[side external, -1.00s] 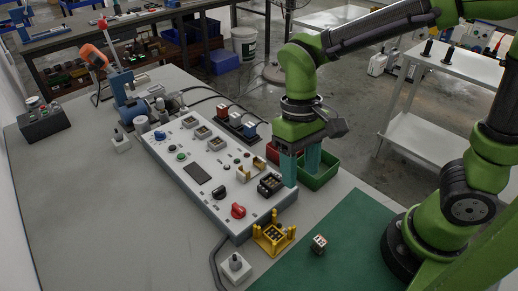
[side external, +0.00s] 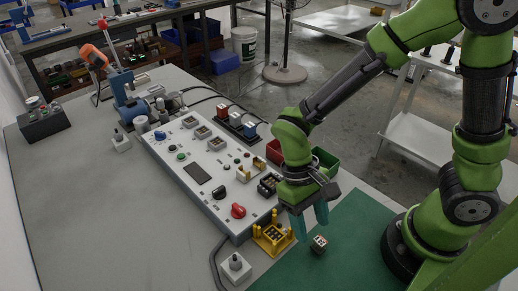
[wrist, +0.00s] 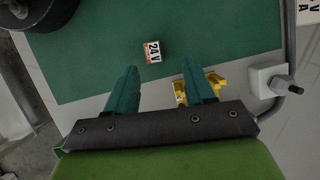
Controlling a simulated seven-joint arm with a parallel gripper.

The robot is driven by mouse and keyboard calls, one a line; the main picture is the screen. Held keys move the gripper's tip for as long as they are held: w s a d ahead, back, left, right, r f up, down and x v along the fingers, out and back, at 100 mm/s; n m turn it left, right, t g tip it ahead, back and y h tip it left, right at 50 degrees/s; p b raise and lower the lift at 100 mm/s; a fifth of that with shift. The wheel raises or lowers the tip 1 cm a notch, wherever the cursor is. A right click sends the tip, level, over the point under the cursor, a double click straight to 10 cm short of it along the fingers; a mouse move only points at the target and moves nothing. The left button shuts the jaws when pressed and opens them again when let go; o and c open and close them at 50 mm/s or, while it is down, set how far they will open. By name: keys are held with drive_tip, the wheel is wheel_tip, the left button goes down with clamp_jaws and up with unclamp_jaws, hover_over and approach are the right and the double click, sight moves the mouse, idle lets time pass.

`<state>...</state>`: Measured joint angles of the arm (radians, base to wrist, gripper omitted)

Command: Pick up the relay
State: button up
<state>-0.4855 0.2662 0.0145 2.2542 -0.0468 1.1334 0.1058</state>
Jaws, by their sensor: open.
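The relay (side external: 319,244) is a small pale block standing on the green mat (side external: 345,262), near the mat's left edge. In the wrist view the relay (wrist: 153,51) shows a white face marked "24V" with an orange strip. My gripper (side external: 311,226) is open and empty, with its teal fingers pointing down just above and behind the relay. In the wrist view its two fingers (wrist: 165,85) are apart, and the relay appears beyond their tips, roughly between them and a little to the left. I cannot tell the exact height gap.
A yellow socket holder (side external: 272,239) stands left of the relay, close to my fingers; it also shows in the wrist view (wrist: 205,85). A control panel (side external: 205,165) with knobs lies further left. Red and green bins (side external: 325,165) stand behind my gripper. The mat right of the relay is clear.

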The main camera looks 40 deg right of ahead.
sight(318, 238)
drive_tip(key=x, duration=0.4)
drive_tip(key=shift+s+d, duration=0.35)
drive_tip(key=shift+s+f, duration=0.1)
drive_tip(key=shift+f, duration=0.4)
clamp_jaws()
drive_tip(key=shift+r, duration=0.1)
